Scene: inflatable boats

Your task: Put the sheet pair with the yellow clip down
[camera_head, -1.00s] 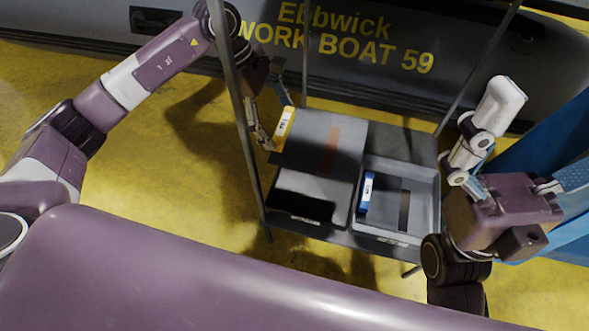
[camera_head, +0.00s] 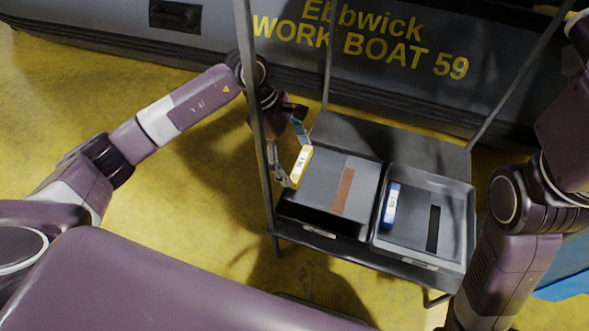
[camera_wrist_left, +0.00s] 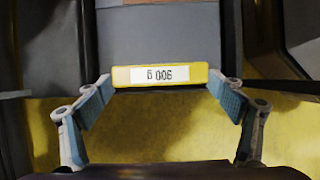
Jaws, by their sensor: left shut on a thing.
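The sheet pair (camera_head: 325,180) is a flat grey piece with a brown strip, and the yellow clip (camera_head: 301,166) sits on its left edge. My left gripper (camera_head: 293,163) is shut on the yellow clip, with a finger at each end. The left wrist view shows the clip (camera_wrist_left: 160,75) with its white label between the blue fingertips and the grey sheet (camera_wrist_left: 160,35) beyond it. The sheet pair is over the left tray (camera_head: 318,231) and covers much of it. A dark opening shows along the tray's front. I cannot tell whether the sheets touch the tray. My right gripper is out of view.
The right tray (camera_head: 462,215) holds another sheet pair with a blue clip (camera_head: 391,205). Both trays stand on a grey rack (camera_head: 400,140) with thin uprights, one close to my left gripper. A grey boat (camera_head: 210,35) lies behind.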

